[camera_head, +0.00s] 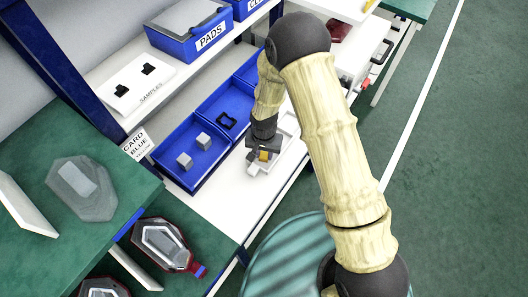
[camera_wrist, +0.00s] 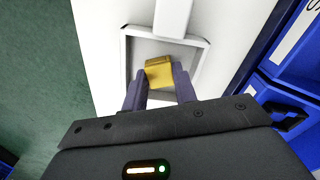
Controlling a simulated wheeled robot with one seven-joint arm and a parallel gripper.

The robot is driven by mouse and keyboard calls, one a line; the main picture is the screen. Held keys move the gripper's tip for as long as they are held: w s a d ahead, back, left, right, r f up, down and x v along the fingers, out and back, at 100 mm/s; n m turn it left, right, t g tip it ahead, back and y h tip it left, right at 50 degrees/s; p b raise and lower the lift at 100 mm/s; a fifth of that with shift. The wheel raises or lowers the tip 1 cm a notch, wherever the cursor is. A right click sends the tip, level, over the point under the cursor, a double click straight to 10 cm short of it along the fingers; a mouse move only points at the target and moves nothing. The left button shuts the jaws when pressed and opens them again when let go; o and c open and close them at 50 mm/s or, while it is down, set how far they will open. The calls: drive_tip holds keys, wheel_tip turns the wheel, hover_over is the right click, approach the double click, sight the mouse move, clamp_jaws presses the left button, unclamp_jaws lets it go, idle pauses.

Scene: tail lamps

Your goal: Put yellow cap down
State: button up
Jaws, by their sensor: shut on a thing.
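The yellow cap (camera_wrist: 159,71) is held between the two fingers of my gripper (camera_wrist: 160,90) in the wrist view. A white square frame or fixture (camera_wrist: 127,62) with a grey inside lies below and around it. I cannot tell whether the cap touches the fixture. In the head view, my gripper (camera_head: 263,154) is low over the white shelf, beside the blue tray, and a little of the yellow cap (camera_head: 264,156) shows between the fingers.
A blue divided tray (camera_head: 201,178) with grey blocks (camera_head: 203,141) and a black ring-shaped part (camera_head: 227,120) stands to the left. A blue PADS bin (camera_head: 190,30) and a SAMPLES board (camera_head: 136,84) sit above. Tail lamps (camera_head: 165,246) lie at lower left.

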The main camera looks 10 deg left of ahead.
sight(264, 155)
drive_tip(key=o, duration=1.1)
wheel_tip(264, 155, up, 12)
drive_tip(key=shift+r+b, duration=0.15)
drive_tip(key=shift+b, duration=0.65)
